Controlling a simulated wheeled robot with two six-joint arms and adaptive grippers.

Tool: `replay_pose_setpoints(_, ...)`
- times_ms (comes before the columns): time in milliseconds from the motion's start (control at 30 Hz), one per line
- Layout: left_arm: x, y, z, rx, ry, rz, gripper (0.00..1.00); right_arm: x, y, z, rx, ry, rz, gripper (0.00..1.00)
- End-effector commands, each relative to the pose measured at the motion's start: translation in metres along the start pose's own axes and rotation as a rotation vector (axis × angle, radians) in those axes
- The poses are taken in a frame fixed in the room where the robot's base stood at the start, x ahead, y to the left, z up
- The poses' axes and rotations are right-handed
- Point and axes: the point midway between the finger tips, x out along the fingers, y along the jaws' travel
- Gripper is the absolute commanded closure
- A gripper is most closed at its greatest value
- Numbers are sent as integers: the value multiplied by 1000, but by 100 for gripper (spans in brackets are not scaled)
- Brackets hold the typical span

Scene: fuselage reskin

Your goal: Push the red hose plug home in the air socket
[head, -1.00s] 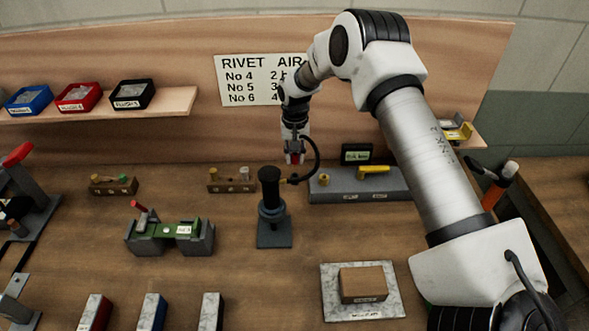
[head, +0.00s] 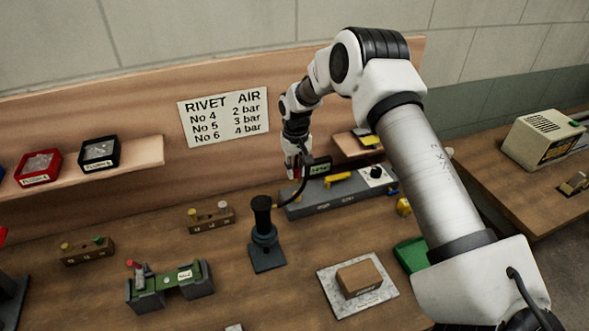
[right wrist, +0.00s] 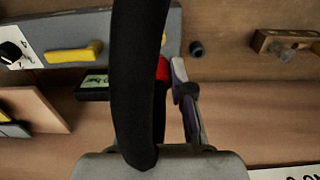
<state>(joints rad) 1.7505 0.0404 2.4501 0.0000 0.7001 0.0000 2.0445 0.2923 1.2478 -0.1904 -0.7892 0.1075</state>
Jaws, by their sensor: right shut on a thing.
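My right gripper (head: 297,172) is shut on the red hose plug (right wrist: 162,70) at the left end of the grey air panel (head: 335,192); in the right wrist view, the gripper (right wrist: 178,80) is partly hidden by the hose. The black hose (right wrist: 138,75) curves from the plug towards the black tool (head: 262,212) on its dark stand. The panel carries a yellow lever (head: 338,180) and a white dial plate (head: 376,174). I cannot make out the air socket or whether the plug touches it. My left gripper is not in view.
A rivet block (head: 211,217) lies left of the tool, and a green fixture (head: 170,285) is in front. A brown block (head: 359,279) sits on a pale plate. A sign (head: 223,118) hangs on the backboard.

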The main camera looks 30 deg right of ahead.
Motion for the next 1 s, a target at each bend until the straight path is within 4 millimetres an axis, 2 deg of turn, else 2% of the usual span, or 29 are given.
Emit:
replay_pose_setpoints(433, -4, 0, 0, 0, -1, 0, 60, -2, 0, 0, 1, -1, 0, 100)
replay_pose_setpoints(800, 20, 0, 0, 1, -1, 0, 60, 38, 0, 0, 2, 0, 0, 100)
replay_pose_setpoints(1000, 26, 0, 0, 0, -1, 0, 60, 49, 0, 0, 2, 0, 0, 100)
